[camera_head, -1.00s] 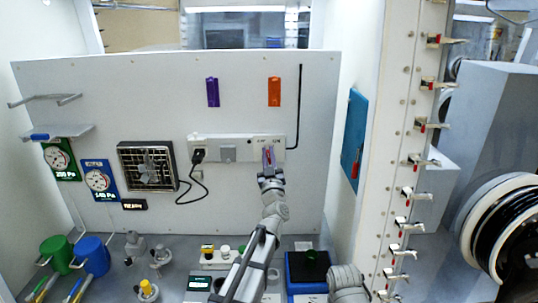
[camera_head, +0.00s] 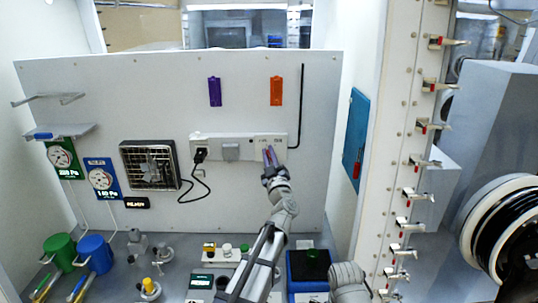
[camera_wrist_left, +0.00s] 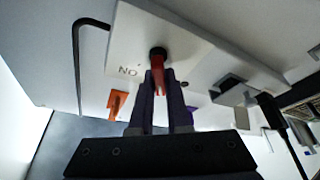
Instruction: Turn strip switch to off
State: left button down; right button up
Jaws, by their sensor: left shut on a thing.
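The white power strip (camera_head: 225,148) is fixed across the back panel, with a plug and a grey socket cover on it. Its red switch lever (camera_wrist_left: 157,68) stands out from a dark round pivot near the strip's right end. "ON" lettering shows upside down beside the pivot in the left wrist view. My left gripper (camera_head: 269,157) is at the lever, and its two fingers (camera_wrist_left: 161,88) are closed around it in the left wrist view. The fingers hide much of the lever in the head view. My right gripper is not in view.
A black cable runs from the plug (camera_head: 199,156) beside a fan (camera_head: 150,165). Purple (camera_head: 215,92) and orange (camera_head: 276,91) tags hang above the strip. A blue block (camera_head: 305,272) and several small items stand on the bench below.

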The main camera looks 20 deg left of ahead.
pick_arm(q)
jog(key=c, duration=0.9)
grip_release()
jog(key=b+v, duration=0.2)
jog(key=v, duration=0.5)
jog(key=shift+s+d+f+b, duration=0.15)
jog(key=shift+s+f+b, duration=0.05)
jog(key=shift+s+b, duration=0.1)
